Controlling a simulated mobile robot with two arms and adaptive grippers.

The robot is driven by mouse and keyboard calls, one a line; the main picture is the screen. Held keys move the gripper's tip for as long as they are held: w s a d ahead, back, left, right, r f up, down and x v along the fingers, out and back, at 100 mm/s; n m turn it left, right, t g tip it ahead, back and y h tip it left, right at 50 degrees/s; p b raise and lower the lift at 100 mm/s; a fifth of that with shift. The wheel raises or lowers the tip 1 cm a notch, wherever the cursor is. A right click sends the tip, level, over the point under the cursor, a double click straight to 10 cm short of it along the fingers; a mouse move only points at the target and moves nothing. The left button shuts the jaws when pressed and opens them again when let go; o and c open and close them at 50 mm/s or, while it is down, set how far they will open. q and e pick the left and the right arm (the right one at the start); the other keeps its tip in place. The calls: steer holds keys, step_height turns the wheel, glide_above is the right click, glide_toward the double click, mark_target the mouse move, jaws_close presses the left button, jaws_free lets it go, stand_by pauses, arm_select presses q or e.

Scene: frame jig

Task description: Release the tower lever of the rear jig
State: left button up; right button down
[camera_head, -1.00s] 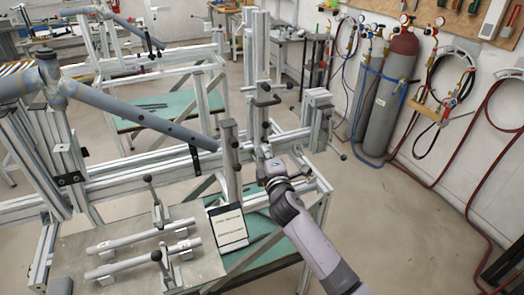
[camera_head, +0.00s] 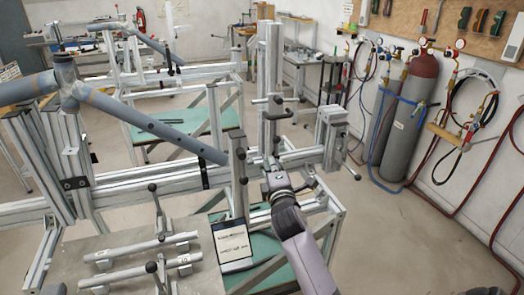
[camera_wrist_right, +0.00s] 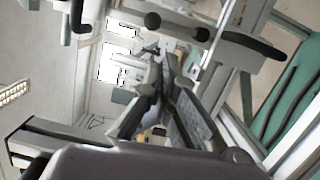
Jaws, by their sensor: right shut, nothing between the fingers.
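The jig's tower (camera_head: 272,60) is an upright aluminium post right of the middle in the head view. In the right wrist view, a black-knobbed lever (camera_wrist_right: 178,26) and a thicker black handle (camera_wrist_right: 254,45) cross the top. My right gripper (camera_head: 272,166) is low beside the tower's lower part, below that lever. Its fingers (camera_wrist_right: 160,65) look closed together with nothing between them. Contact with any lever cannot be told. My left gripper is not in view.
A grey tube frame (camera_head: 140,122) lies across the jig at left. A plate with clamped bars (camera_head: 140,248) and a tablet (camera_head: 231,240) are in front. Gas cylinders (camera_head: 408,115) stand by the right wall. Floor is free at right.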

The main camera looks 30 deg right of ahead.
mark_target(269, 140)
steer(key=p+x, duration=0.1)
steer(key=x, duration=0.6)
steer(key=shift+w+d, duration=0.1)
steer(key=shift+d+r+m+p, duration=0.3)
steer(key=shift+d+m+p, duration=0.35)
steer(key=shift+p, duration=0.15)
steer(key=shift+f, duration=0.15)
